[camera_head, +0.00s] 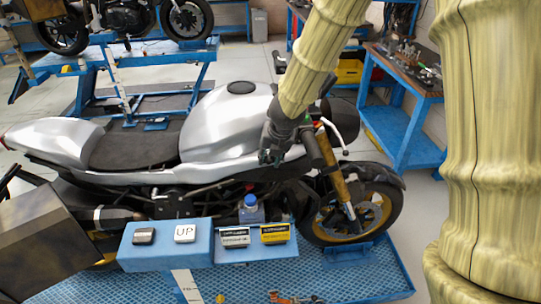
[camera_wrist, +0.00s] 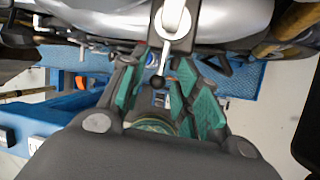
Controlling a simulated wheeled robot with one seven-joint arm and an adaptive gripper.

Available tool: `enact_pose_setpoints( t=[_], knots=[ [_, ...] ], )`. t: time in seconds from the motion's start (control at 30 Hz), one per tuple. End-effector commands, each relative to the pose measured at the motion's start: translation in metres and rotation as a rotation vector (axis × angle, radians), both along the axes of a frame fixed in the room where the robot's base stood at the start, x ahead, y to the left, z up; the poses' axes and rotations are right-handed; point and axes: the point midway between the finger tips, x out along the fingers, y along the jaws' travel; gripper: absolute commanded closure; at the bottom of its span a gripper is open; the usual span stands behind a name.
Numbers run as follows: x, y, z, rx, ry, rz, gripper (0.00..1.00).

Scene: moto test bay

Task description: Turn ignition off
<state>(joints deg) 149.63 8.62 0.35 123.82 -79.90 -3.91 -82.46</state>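The motorcycle (camera_head: 215,125) has a silver tank and stands side-on on a blue lift. My gripper (camera_head: 268,157) is by the handlebar area, just right of the tank, with its fingers pointing down-left. In the wrist view my gripper (camera_wrist: 163,72) has its two green-padded fingers spread apart. A pale metal lever with a dark ball end (camera_wrist: 160,82) reaches down between the fingers, with gaps visible on both sides. Its upper end joins a round silver fitting (camera_wrist: 172,22). I cannot tell whether this is the ignition; no ignition label or key is readable.
A blue control box (camera_head: 130,254) with an UP button and a blue-capped bottle (camera_head: 250,209) are in front of the motorcycle. A blue workbench (camera_head: 398,130) with tools stands behind right. Another motorcycle (camera_head: 125,18) is on a lift behind. Handlebar and fork are close to my gripper.

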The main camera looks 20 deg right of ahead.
Motion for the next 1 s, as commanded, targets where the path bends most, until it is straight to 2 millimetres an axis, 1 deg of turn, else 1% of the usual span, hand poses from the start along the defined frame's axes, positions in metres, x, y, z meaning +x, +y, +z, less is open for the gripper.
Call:
enact_pose_setpoints(
  t=[0.17, 0.4, 0.8, 1.0],
  knots=[
    [-0.003, 0.0, 0.007, 0.002, -0.002, 0.0, 0.68],
    [-0.01, 0.0, 0.022, 0.005, -0.002, -0.001, 0.68],
    [-0.034, -0.002, 0.073, 0.003, -0.004, -0.001, 0.68],
    [-0.044, -0.003, 0.095, 0.002, -0.004, 0.0, 0.68]
  ],
)
